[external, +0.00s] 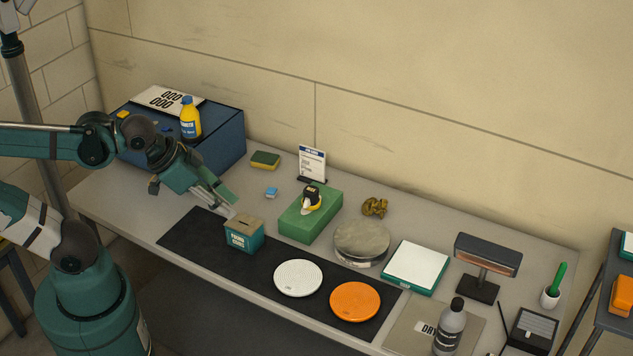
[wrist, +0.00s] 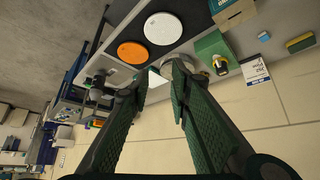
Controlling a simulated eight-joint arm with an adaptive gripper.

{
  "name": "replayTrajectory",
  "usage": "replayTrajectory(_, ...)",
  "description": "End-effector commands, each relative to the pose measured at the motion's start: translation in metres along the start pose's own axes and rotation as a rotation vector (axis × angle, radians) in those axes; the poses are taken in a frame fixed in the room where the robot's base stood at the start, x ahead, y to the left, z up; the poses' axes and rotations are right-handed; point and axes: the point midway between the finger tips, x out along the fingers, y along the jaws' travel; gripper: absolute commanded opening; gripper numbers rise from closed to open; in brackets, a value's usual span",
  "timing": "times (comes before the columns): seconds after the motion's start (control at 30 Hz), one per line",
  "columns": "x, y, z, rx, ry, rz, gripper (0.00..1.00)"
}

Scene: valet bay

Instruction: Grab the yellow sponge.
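A sponge (external: 265,160), dark green on top with yellow along its lower side, lies flat near the wall, right of the blue box. It also shows at the right of the wrist view (wrist: 300,42). A small plain yellow block (external: 123,115) lies on the blue box's left end; I cannot tell what it is. My gripper (external: 230,206) is above the bench, in front of and left of the green-and-yellow sponge and apart from it. In the wrist view my gripper's fingers (wrist: 163,72) stand apart with nothing held between them.
A teal-sided box (external: 243,235) stands just beyond my fingertips. A small blue block (external: 271,192), a sign (external: 312,163) and a green block (external: 310,215) bearing a cap-like object are near the sponge. A blue box (external: 222,140) with a yellow bottle (external: 190,120) stands left.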

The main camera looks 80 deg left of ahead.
Motion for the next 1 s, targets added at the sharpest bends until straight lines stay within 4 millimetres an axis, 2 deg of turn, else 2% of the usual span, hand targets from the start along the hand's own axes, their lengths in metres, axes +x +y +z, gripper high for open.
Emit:
replayTrajectory(0.03,0.0,0.0,0.0,0.0,0.0,0.0,0.28)
replayTrajectory(0.4,0.0,0.0,0.0,0.0,0.0,0.0,0.75)
replayTrajectory(0.77,0.0,-0.001,-0.001,-0.002,-0.001,-0.001,0.75)
replayTrajectory(1.0,0.002,-0.009,-0.013,-0.023,-0.016,-0.013,0.75)
